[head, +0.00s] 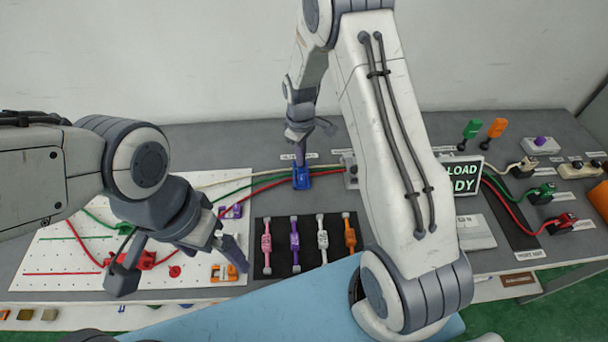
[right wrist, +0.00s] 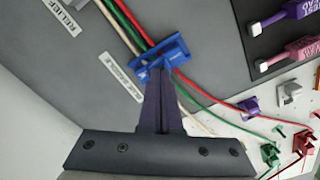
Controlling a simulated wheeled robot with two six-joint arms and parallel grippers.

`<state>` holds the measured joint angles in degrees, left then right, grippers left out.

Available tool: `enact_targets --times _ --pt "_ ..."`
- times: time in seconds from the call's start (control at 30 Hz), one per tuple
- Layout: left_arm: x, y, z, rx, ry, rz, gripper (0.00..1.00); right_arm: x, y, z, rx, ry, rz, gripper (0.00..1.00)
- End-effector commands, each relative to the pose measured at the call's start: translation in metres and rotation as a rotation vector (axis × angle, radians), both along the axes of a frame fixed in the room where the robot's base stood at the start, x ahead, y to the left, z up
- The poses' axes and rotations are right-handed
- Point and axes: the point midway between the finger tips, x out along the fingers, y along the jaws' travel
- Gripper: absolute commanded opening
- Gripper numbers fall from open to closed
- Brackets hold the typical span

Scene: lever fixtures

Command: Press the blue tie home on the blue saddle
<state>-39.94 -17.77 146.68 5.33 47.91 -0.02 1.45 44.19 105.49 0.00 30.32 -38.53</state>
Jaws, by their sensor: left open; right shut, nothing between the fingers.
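The blue saddle (head: 301,179) stands on the grey table near its back, left of centre, with the white, green and red cables running through it. In the right wrist view the blue saddle (right wrist: 162,60) lies straight ahead of the fingertips. The blue tie cannot be told apart from the saddle in either view. My right gripper (head: 299,158) is shut and empty, pointing down, its tips right over or on the blue part; contact is unclear. The right fingertips (right wrist: 156,76) cover part of it. My left gripper (head: 180,264) is open and empty above the white pegboard.
The white pegboard (head: 60,248) carries red, purple and orange fixtures. A grey clamp block (head: 351,172) sits right of the saddle, and a lit sign (head: 462,176) stands beyond my right arm.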

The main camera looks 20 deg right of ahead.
Motion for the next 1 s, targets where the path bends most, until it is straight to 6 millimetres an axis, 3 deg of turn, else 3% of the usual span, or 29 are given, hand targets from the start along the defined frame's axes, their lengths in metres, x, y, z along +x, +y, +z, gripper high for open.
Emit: enact_targets --times 0.53,1.0 --pt "0.0 0.0 -0.004 0.0 0.0 0.0 1.0 0.0 0.0 -0.008 0.0 0.0 0.0 0.0" --pt "0.0 0.0 0.029 0.0 0.0 0.0 1.0 0.0 0.0 0.032 0.0 0.0 0.0 0.0"
